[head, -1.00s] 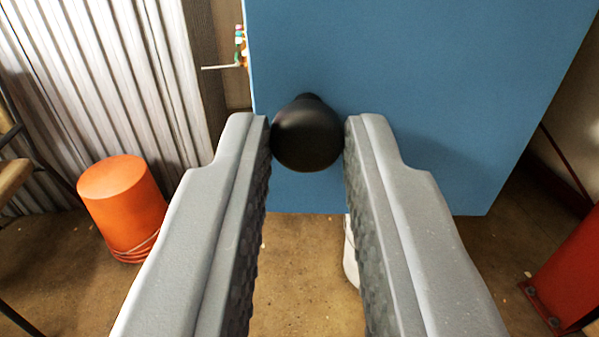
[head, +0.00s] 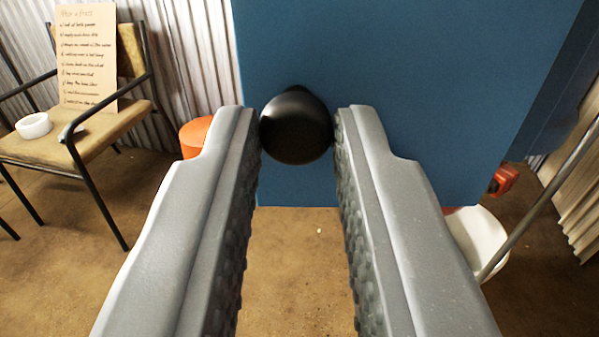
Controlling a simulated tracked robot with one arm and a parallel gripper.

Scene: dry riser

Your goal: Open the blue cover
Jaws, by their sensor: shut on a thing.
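The blue cover (head: 420,80) is a flat panel that fills the upper middle and right of the head view. A round black knob (head: 296,126) sticks out from it near its lower left part. My gripper (head: 297,135) has its two grey fingers on either side of the knob and is shut on it. What lies behind the cover is mostly hidden by it.
A chair (head: 110,140) at the left holds a handwritten board (head: 88,60) and a white roll of tape (head: 34,126). An orange bucket (head: 194,136) is partly hidden behind my left finger. A white round object (head: 478,240) and a slanted metal pole (head: 545,195) are at the right. The floor below is clear.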

